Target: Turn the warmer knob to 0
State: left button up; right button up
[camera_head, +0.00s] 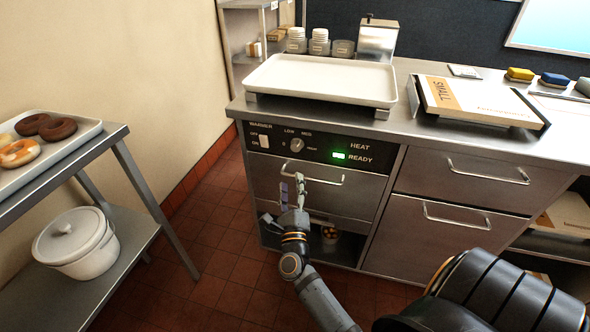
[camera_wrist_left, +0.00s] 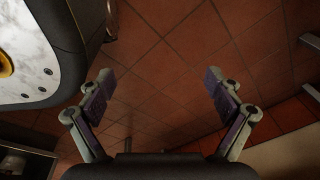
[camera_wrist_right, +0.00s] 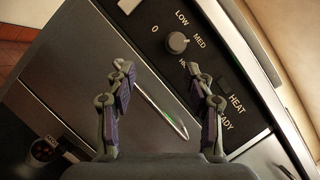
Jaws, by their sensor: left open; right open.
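The warmer knob (camera_head: 296,145) is a round grey dial on the black control panel (camera_head: 322,152) under the counter's front edge. In the right wrist view the knob (camera_wrist_right: 177,42) sits between the printed 0, LOW and MED marks, above and beyond the fingertips. My right gripper (camera_head: 292,182) is in front of the upper drawer, below the knob and apart from it. In its wrist view the right gripper (camera_wrist_right: 164,72) is open and empty. My left gripper (camera_wrist_left: 159,78) is open and empty above the tiled floor in its own wrist view; I cannot make it out in the head view.
A white switch (camera_head: 263,141) is left of the knob and a green READY light (camera_head: 339,156) is right. The drawer handle (camera_head: 312,177) sticks out near my right gripper. A white tray (camera_head: 322,85) stands on the counter above. A trolley (camera_head: 112,150) holds doughnuts at left.

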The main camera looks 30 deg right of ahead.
aim_at(296, 149)
jog(key=w+d+r, duration=0.1)
jog(key=w+d, duration=0.1)
jog(key=w+d+r+m+h+p, duration=0.1)
jog(key=w+d+r, duration=0.1)
jog(key=w, duration=0.1)
jog(key=w+d+r+m, duration=0.1)
jog(key=w+d+r, duration=0.1)
jog(key=shift+w+d+p, duration=0.35)
jog(key=shift+d+p, duration=0.05)
pick_arm(q)
jog(key=shift+s+a+f, duration=0.1)
jog(key=shift+s+f, duration=0.05)
jog(key=shift+s, duration=0.5)
jog(key=shift+s+f, duration=0.1)
jog(key=shift+s, duration=0.5)
